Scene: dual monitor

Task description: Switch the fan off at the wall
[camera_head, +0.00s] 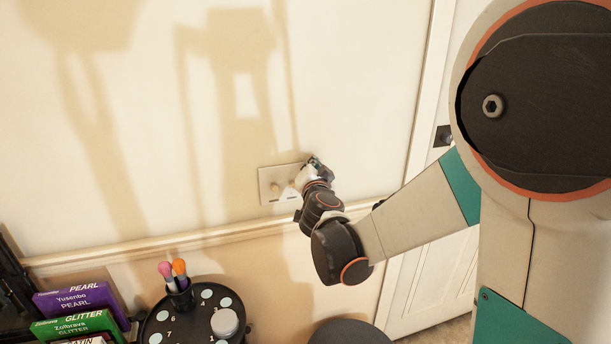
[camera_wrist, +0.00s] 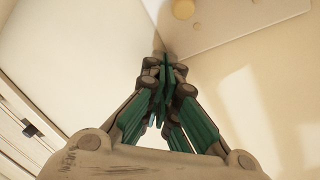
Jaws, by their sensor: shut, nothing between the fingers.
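A pale wall plate (camera_head: 268,196) with small round knobs is fixed to the cream wall, left of my gripper. One knob (camera_head: 275,188) shows clear on its left part. The plate (camera_wrist: 235,20) also shows at the top right of the wrist view, with a round yellowish knob (camera_wrist: 183,9) at the top edge. My gripper (camera_head: 313,163) is at the plate's right end and hides part of it. In the wrist view my gripper's fingers (camera_wrist: 164,68) are together and empty, their tips near the plate's edge. I cannot tell whether they touch it. No fan is in view.
A wooden rail (camera_head: 150,247) runs along the wall below the plate. A round black organiser (camera_head: 160,325) with brushes (camera_head: 180,268) and a grey-lidded jar (camera_head: 225,322) stands lower left. Purple and green boxes (camera_head: 75,300) are beside it. A white door (camera_head: 430,270) is at the right.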

